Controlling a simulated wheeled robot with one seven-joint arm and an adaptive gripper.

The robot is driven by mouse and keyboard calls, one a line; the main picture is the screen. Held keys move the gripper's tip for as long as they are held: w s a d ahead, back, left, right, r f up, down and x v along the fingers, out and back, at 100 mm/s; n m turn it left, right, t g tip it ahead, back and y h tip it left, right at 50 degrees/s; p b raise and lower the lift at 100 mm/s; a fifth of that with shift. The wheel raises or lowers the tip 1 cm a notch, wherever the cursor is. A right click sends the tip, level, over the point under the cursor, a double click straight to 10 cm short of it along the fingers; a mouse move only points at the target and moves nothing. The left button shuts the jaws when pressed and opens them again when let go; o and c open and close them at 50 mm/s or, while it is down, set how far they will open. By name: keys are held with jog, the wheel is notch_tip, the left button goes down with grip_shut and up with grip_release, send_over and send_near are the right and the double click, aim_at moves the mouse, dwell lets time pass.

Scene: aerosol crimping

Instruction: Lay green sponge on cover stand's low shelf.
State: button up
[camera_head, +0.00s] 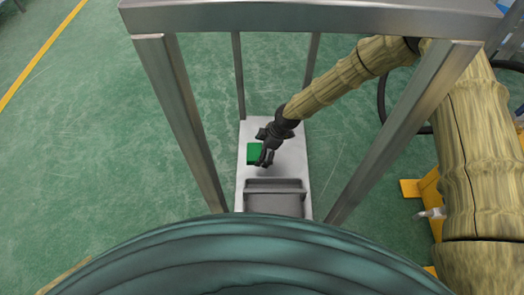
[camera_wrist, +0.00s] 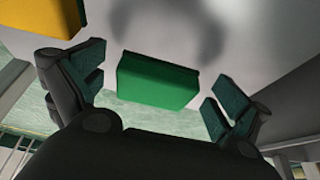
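The green sponge (camera_head: 254,153) lies on the pale low shelf (camera_head: 288,165) of the metal stand, near its left edge. My gripper (camera_head: 265,157) is just above the shelf at the sponge's right side and partly covers it in the head view. In the wrist view the sponge (camera_wrist: 157,82) sits between the two spread fingers of my gripper (camera_wrist: 155,77), with a visible gap on each side. The gripper is open and holds nothing. The sponge's underside is hidden, so its full contact with the shelf is unclear.
A grey tray (camera_head: 274,184) stands on the near end of the shelf. The stand's metal legs (camera_head: 180,115) and top bar (camera_head: 310,18) frame my arm. A yellow object (camera_wrist: 22,28) shows at the wrist view's top left. Green floor lies around.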

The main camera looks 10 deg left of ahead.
jog(key=s+p+v, duration=0.1)
jog(key=p+v, duration=0.4)
jog(key=v, duration=0.7)
jog(key=shift+w+r, duration=0.15)
jog(key=shift+w, duration=0.3)
